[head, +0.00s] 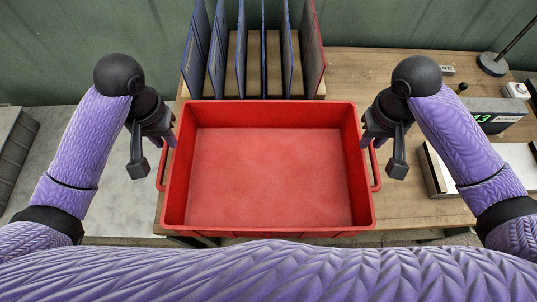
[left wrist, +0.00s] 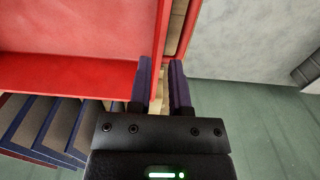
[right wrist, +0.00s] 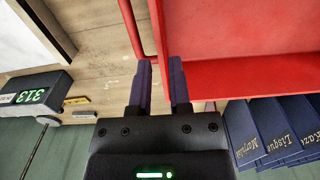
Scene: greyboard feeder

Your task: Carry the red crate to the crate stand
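The red crate (head: 270,217) is an open, empty tub in the middle of the head view, with a loop handle on each side. Its left handle (head: 161,172) and right handle (head: 376,168) are visible. My left gripper (head: 168,136) is at the crate's left side, by the far end of that handle. In the left wrist view its fingers (left wrist: 163,80) stand apart with a narrow gap. My right gripper (head: 368,136) mirrors it at the right side. Its fingers (right wrist: 161,80) are also apart, close to the handle's end. I see no clear grip. The crate stand is not identifiable.
A rack of upright blue and red folders (head: 264,50) stands just behind the crate. On the wooden table (head: 390,75) to the right are a device with green digits (head: 490,116), a lamp base (head: 492,64) and a tray (head: 437,172). A grey surface (head: 65,130) lies left.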

